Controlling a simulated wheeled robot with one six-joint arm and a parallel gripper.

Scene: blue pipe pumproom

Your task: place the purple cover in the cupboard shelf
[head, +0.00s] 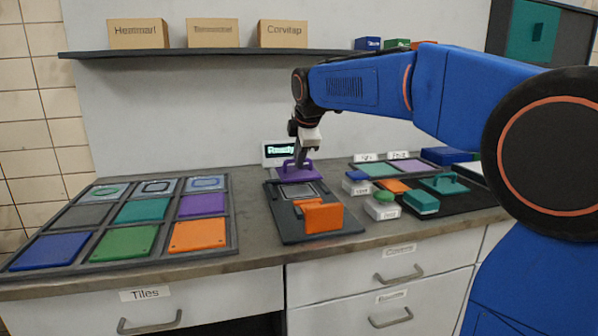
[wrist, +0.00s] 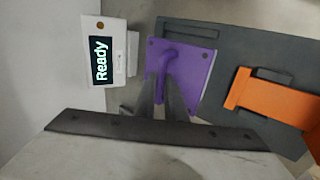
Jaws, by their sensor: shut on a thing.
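The purple cover (head: 288,173) is a flat plate with a raised handle. It is at the back end of the dark fixture on the counter, and it also shows in the wrist view (wrist: 198,75). My gripper (head: 302,160) reaches down from above and is shut on the cover's handle; its fingers (wrist: 168,92) straddle the handle in the wrist view. I cannot tell whether the cover touches the fixture. A cupboard (head: 540,35) with a teal panel hangs at the top right; its shelf cannot be made out.
The dark fixture (head: 290,228) carries an orange clamp (head: 322,216). A small display reading "Ready" (head: 279,152) stands behind. A tile tray (head: 130,225) is on the left. A shelf (head: 210,53) with boxes runs above.

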